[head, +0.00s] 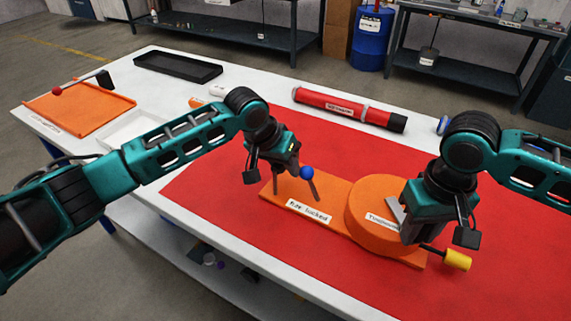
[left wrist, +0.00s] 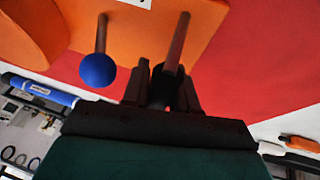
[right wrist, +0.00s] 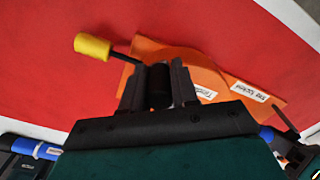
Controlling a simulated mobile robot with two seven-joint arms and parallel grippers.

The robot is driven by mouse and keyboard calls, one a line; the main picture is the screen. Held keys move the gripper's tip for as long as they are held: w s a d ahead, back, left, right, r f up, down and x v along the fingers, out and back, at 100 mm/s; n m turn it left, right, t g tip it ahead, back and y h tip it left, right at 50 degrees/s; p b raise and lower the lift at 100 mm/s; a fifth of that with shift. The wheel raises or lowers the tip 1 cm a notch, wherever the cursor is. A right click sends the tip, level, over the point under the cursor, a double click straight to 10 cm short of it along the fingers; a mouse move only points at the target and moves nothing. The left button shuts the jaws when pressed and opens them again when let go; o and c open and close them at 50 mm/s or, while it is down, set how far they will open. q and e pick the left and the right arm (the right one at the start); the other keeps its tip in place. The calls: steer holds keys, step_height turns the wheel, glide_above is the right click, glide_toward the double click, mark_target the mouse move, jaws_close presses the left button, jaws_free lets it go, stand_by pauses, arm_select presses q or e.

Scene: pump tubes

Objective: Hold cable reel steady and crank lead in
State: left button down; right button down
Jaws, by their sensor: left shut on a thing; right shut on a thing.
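The orange unit lies on the red mat. Its flat base (head: 335,208) bears a white label and a round orange drum (head: 372,204). A post with a blue ball (head: 307,172) stands on the base, and a bare brown post (left wrist: 177,45) stands beside it. My left gripper (head: 278,172) is shut at the brown post, with the blue ball beside its fingers. A crank with a yellow handle (head: 457,260) sticks out from the drum's side. My right gripper (head: 406,232) is shut at the crank's inner end beside the drum. The gripped part is mostly hidden; a black cylinder (right wrist: 160,86) shows between the fingers.
A red tube (head: 340,107) with a black end lies behind the unit. A black tray (head: 178,66), a white tray (head: 133,126) and an orange tray (head: 75,105) are at the far left. The red mat (head: 215,190) is clear left of the unit.

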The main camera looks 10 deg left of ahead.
steer(key=shift+s+f, duration=0.15)
steer(key=shift+f, duration=0.1)
steer(key=shift+s+a+m, duration=0.15)
steer(key=shift+a+m, duration=0.3)
steer(key=shift+m, duration=0.35)
steer(key=shift+s+a+m, duration=0.1)
steer(key=shift+a+m, duration=0.3)
steer(key=shift+m, duration=0.1)
steer(key=shift+a+m, duration=0.2)
steer(key=shift+m, duration=0.1)
steer(key=shift+s+a+m, duration=0.1)
steer(key=shift+a+m, duration=0.45)
steer(key=shift+m, duration=0.25)
steer(key=shift+a, duration=0.1)
